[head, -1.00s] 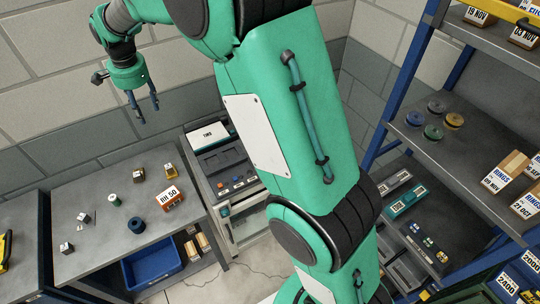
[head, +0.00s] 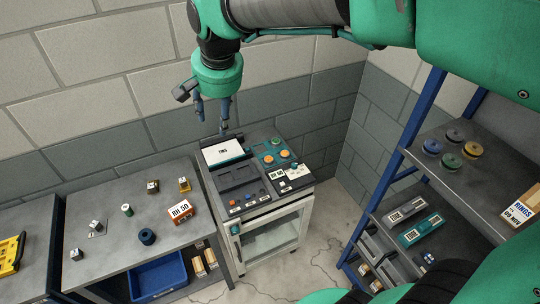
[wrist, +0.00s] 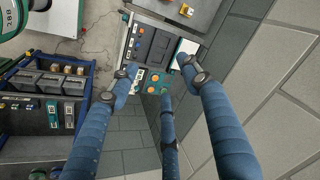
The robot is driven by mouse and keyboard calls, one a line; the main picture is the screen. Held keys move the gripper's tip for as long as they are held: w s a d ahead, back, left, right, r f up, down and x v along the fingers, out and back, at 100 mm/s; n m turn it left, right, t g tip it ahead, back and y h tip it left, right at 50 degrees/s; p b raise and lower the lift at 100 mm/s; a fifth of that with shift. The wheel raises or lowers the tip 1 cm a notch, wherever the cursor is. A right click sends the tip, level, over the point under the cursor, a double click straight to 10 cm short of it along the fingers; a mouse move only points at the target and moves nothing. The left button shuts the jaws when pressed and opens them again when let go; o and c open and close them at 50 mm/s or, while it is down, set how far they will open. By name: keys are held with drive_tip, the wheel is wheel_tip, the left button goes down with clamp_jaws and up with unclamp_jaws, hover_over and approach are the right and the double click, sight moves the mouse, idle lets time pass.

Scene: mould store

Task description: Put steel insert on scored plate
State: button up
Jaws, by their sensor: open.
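Two small steel-coloured blocks stand on the left workbench in the head view: one (head: 76,254) near its front left, the other (head: 95,226) farther back. I cannot tell for sure which is the steel insert. A thin pale flat piece lies at the foot of the farther block; whether it is the scored plate is too small to tell. My gripper (head: 213,118) is open and empty, fingers down, above the back of the control cabinet, right of the blocks. In the wrist view its blue fingers (wrist: 160,78) spread with nothing between them; neither block can be made out there.
The grey bench (head: 115,262) also holds a green-white spool (head: 127,210), a dark blue ring (head: 147,237) and an orange number box (head: 181,211). The control cabinet (head: 238,190) stands beside it. A blue-framed shelf (head: 395,150) is at the right.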

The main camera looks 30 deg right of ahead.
drive_tip(key=s+d+f+n+t, duration=0.1)
drive_tip(key=s+d+n, duration=0.1)
drive_tip(key=s, duration=0.9)
drive_tip(key=s+d+f+n, duration=0.2)
drive_tip(key=s+d, duration=0.3)
drive_tip(key=s, duration=0.6)
drive_tip(key=shift+s+f+n+t, duration=0.2)
drive_tip(key=shift+s+n+t, duration=0.2)
drive_tip(key=shift+n, duration=0.3)
drive_tip(key=shift+f, duration=0.1)
wheel_tip(320, 180, down, 9)
drive_tip(key=b, duration=0.9)
